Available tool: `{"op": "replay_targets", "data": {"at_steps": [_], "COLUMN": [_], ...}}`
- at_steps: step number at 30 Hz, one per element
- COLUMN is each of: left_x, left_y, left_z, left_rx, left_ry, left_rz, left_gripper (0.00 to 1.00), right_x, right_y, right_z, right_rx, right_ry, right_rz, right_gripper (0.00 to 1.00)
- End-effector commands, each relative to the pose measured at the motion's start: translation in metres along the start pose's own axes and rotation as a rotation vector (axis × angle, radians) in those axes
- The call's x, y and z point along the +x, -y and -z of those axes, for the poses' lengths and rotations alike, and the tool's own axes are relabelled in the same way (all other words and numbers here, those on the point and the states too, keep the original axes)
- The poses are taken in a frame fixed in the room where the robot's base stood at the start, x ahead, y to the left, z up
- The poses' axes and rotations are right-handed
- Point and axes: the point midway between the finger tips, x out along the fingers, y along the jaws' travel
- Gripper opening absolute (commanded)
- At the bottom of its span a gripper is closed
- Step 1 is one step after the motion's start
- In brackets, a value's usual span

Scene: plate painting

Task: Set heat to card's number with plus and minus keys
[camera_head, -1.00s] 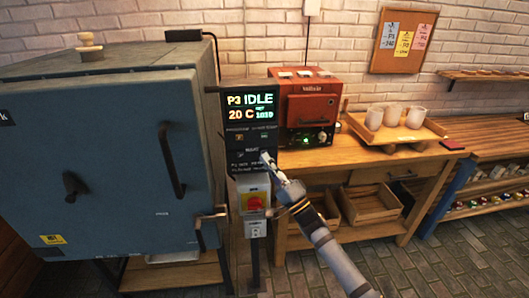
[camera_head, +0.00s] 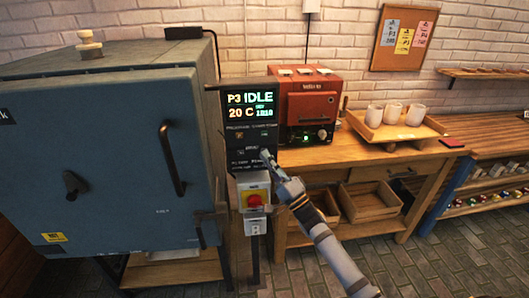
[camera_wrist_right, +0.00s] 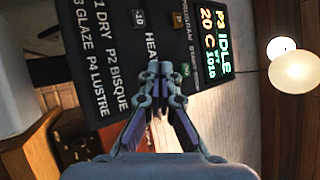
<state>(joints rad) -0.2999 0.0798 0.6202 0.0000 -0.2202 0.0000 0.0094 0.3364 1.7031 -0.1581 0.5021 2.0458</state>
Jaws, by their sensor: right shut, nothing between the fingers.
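The dark control panel (camera_head: 253,125) hangs beside the kiln's right side. Its lit display (camera_head: 250,104) reads P3 IDLE, 20 C and a smaller set figure that looks like 1010. In the right wrist view the panel (camera_wrist_right: 105,45) appears turned on its side, with a -10 key (camera_wrist_right: 139,17) by the word HEAT. Part of the key row is hidden behind my fingers. My right gripper (camera_head: 267,157) is shut and empty, with its tips in front of the panel's lower key area; it also shows in the wrist view (camera_wrist_right: 159,68). I cannot tell whether it touches a key. My left gripper is out of view.
The blue kiln (camera_head: 100,150) fills the left. A red-knobbed switch box (camera_head: 254,201) sits below the panel. A red oven (camera_head: 307,106) and a tray of cups (camera_head: 433,127) stand on the bench. Small cards (camera_head: 405,40) are pinned to a corkboard (camera_head: 377,55); their writing is too small to read.

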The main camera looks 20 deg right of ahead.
Motion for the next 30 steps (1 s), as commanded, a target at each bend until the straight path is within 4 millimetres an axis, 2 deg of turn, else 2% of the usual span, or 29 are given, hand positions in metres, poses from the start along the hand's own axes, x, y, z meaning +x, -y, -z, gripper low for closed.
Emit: {"op": "replay_targets", "data": {"at_steps": [30], "left_x": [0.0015], "left_y": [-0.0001], "left_z": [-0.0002], "left_rx": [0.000], "left_ry": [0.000], "left_rz": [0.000], "left_gripper": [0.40], "right_x": [0.0052], "right_y": [-0.0034], "right_z": [0.0037], "right_rx": [0.000], "right_ry": [0.000], "right_rz": [0.001], "right_gripper": [0.00]}}
